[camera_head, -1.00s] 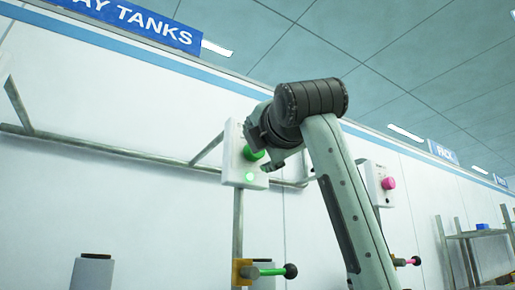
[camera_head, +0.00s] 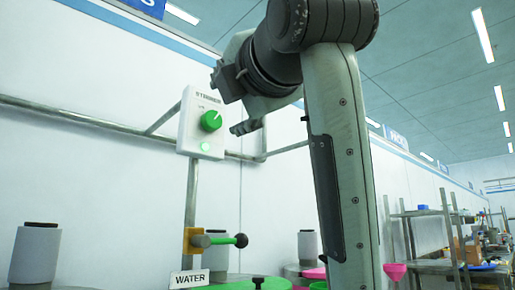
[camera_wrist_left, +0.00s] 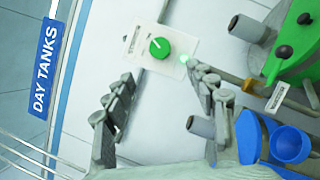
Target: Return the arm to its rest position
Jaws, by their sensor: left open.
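My left gripper (camera_head: 230,102) is in front of the white control box (camera_head: 187,140), just right of its green knob (camera_head: 211,121) in the head view. The gripper is open, with nothing between its fingers. In the left wrist view the open fingers (camera_wrist_left: 160,85) spread below the green knob (camera_wrist_left: 159,47) and its box, apart from the knob. A small green lamp (camera_head: 205,147) on the box is lit. My left arm rises through the middle right of the head view. My right gripper is not in view.
A valve with a green lever (camera_head: 222,240) is on the pipe below the box, above a WATER sign (camera_head: 189,279). A green tank lid (camera_wrist_left: 295,40) and blue funnel (camera_wrist_left: 288,143) show in the wrist view. Shelving (camera_head: 432,235) stands at right. Bare wall lies left of the box.

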